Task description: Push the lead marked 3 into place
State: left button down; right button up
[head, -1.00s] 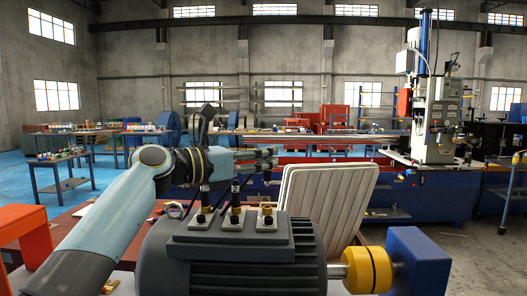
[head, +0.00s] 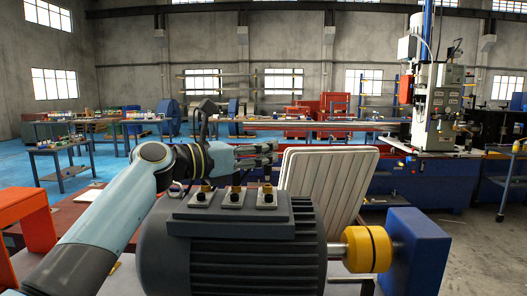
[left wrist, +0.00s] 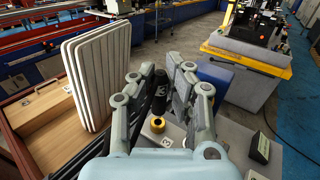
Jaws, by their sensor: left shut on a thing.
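My left gripper (head: 270,155) is above the grey ribbed motor (head: 230,250) in the head view. In the left wrist view, the left gripper (left wrist: 160,78) is shut on a black upright lead (left wrist: 160,95). The lead's lower end is at a brass terminal (left wrist: 157,124), with a small marked plate (left wrist: 167,142) beside it. I cannot tell how far the lead is seated. In the head view, brass terminals stand in a row on the motor's top block: left (head: 205,190), middle (head: 236,191) and right (head: 267,189). The gripper is over the right one. My right gripper is not in view.
A pale ribbed panel (head: 325,180) leans close behind the gripper. A yellow collar (head: 368,249) and a blue block (head: 418,250) are at the motor's right. An orange frame (head: 35,220) stands at the left. The aisle beyond the table is clear.

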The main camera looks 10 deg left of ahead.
pick_arm(q)
jog(key=shift+f+b, duration=0.35)
jog(key=shift+f, duration=0.7)
jog(key=shift+s+p, duration=0.1)
jog(key=shift+p, duration=0.35)
jog(key=shift+f, duration=0.1)
dwell(0.6)
jog(key=shift+p, duration=0.9)
dwell(0.7)
jog(key=shift+f, duration=0.2)
dwell(0.8)
jog(key=shift+r, duration=0.1)
jog(key=shift+w+r+p, duration=0.2)
jog(key=shift+r+p, duration=0.45)
jog(key=shift+p, duration=0.1)
jog(key=shift+r, duration=0.15)
